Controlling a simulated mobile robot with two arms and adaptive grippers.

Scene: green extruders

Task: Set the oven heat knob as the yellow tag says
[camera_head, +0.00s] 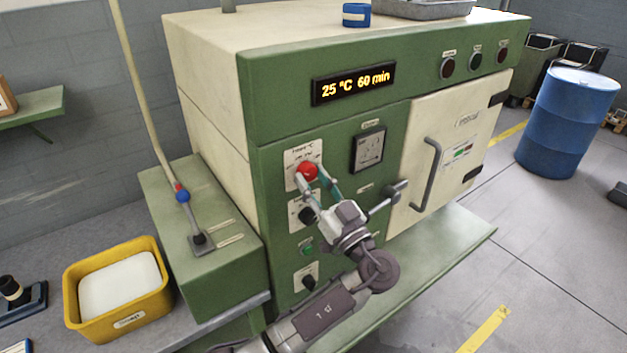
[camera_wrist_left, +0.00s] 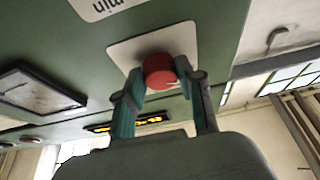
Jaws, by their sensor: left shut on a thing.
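The oven (camera_head: 262,85) is a green and cream cabinet with a lit display (camera_head: 353,83) reading "25 °C 60 min". The heat knob (camera_head: 307,171) is red and sits on a white plate marked °C on the front panel. My left gripper (camera_head: 318,175) has its fingers on either side of the red knob and is shut on it. The left wrist view shows the red knob (camera_wrist_left: 158,71) between the two teal fingertips, with the scale mostly hidden. No yellow tag with a readable setting is in view. My right gripper is not in view.
A black knob (camera_head: 301,214) sits just below the red one, close to my gripper. A square gauge (camera_head: 369,149) and the cream door with its handle (camera_head: 431,172) are to the right. A yellow bin (camera_head: 118,316) stands at lower left, a blue drum (camera_head: 566,122) at right.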

